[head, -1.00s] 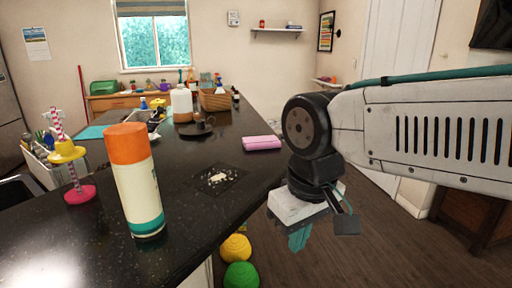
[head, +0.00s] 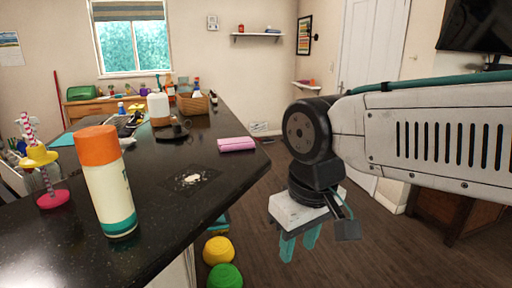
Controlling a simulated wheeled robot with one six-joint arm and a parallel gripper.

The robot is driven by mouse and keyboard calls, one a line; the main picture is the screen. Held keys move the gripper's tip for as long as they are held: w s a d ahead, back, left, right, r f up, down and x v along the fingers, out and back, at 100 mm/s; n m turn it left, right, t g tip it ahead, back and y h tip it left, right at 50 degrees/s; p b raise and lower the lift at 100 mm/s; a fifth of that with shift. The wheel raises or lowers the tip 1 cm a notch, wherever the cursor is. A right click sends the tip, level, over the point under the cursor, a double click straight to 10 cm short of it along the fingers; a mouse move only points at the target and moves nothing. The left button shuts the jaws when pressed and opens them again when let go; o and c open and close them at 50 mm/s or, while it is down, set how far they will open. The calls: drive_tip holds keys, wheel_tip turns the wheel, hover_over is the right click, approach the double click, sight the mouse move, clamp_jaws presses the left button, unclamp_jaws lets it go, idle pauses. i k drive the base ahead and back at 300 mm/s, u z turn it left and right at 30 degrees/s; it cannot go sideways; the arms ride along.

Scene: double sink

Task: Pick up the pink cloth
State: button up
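The pink cloth (head: 237,145) lies folded flat on the dark countertop (head: 140,215), close to its right edge. My gripper (head: 300,245) hangs pointing down over the floor, to the right of the counter and apart from the cloth. Its two teal fingers show a gap between them, and nothing is seen in it.
A tall orange-capped bottle (head: 107,190) stands on the near counter, with a pink and yellow stand (head: 45,175) to its left. A dark mat with white bits (head: 193,179) lies nearer than the cloth. Yellow (head: 218,250) and green (head: 225,276) round objects sit below the counter edge.

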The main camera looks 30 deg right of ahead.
sight(233, 144)
drive_tip(key=z, duration=0.5)
drive_tip(key=k, duration=1.15)
drive_tip(key=z, duration=1)
drive_tip(key=i, duration=1.9)
drive_tip(key=u, duration=0.9)
drive_tip(key=i, duration=0.8)
drive_tip(key=u, duration=0.75)
